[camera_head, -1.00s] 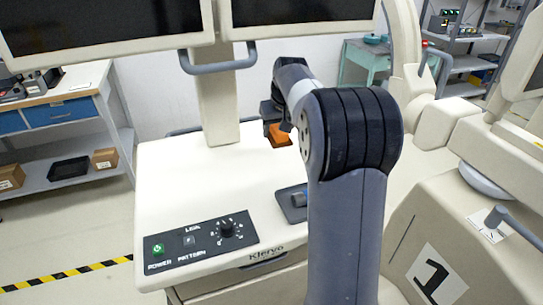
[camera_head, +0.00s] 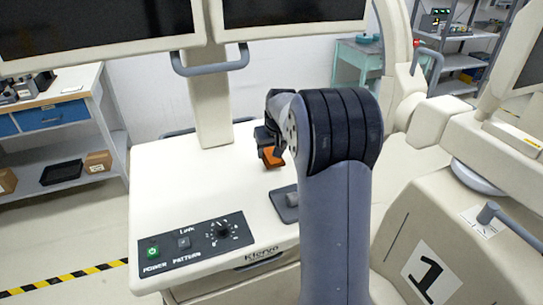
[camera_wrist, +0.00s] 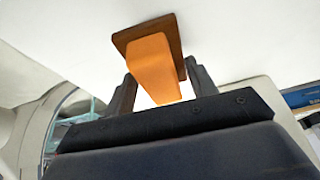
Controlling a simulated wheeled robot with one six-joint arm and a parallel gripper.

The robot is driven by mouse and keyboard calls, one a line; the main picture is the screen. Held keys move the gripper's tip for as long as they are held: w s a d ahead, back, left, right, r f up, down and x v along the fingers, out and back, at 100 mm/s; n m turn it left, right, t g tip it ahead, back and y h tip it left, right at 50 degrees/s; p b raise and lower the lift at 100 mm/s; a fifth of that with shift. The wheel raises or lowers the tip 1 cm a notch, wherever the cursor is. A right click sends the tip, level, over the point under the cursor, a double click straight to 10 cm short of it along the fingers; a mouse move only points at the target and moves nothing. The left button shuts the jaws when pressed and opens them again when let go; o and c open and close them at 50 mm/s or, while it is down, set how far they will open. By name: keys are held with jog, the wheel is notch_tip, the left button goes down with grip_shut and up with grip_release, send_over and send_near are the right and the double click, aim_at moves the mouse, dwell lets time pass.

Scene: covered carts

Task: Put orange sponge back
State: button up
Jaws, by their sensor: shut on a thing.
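The orange sponge (camera_head: 271,157) is held at my gripper (camera_head: 268,143) over the white cart top (camera_head: 165,180). In the wrist view the sponge (camera_wrist: 155,65) is an orange block with a brown face at its far end. My gripper (camera_wrist: 160,90) has one dark finger on each side of it and is shut on it. In the head view my arm hides part of the cart top. Whether the sponge touches the cart top is hard to tell.
A control panel (camera_head: 190,245) with a green power button and a dial lies at the cart's front left. A grey piece (camera_head: 285,203) sits beside my arm. A monitor column (camera_head: 213,100) rises behind. The cart top's left middle is clear.

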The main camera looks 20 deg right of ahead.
jog(key=shift+f, duration=1.2)
jog(key=shift+f, duration=0.15)
jog(key=o, duration=1)
jog(key=v, duration=0.7)
jog(key=b+v, duration=0.1)
jog(key=v, duration=0.2)
jog(key=shift+w+r, duration=0.25)
jog(key=shift+r, duration=0.3)
